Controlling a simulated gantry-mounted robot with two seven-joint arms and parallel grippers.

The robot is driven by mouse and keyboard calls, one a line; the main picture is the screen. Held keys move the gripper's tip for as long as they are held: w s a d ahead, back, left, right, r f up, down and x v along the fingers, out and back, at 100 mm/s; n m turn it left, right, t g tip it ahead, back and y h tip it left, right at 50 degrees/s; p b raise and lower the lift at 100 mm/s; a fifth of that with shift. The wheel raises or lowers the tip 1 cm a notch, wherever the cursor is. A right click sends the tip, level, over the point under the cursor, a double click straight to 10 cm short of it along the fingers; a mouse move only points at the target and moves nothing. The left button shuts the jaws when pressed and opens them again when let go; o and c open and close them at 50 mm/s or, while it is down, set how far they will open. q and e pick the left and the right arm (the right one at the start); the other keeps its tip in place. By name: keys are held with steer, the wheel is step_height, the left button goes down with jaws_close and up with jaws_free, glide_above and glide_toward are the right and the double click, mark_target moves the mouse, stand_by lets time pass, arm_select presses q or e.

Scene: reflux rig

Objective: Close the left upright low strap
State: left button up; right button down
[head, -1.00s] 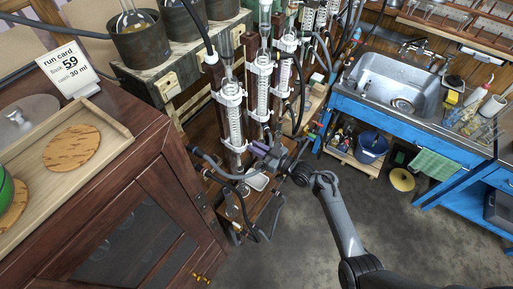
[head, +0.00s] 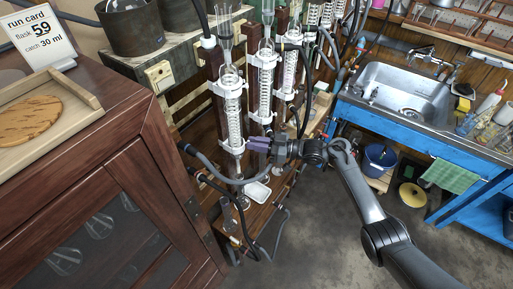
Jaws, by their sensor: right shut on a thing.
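The left upright (head: 215,100) is a dark reddish wooden post holding a glass condenser (head: 232,104) with a coiled inner tube. A white upper strap (head: 226,84) goes around the condenser. The white left upright low strap (head: 234,147) is near the condenser's lower end. I cannot tell whether the strap is fully closed. My left gripper is not in view.
Two more condensers on uprights (head: 264,88) stand close to the right. Dark hoses (head: 210,165) loop around the rig's lower part. A wooden cabinet (head: 110,170) is at the left, a blue sink bench (head: 405,125) at the right. Floor between is open.

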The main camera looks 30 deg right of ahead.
steer(key=c, duration=1.1)
jaws_free()
steer(key=p+v, duration=0.1)
steer(key=v, duration=0.9)
steer(key=shift+s+d, duration=0.25)
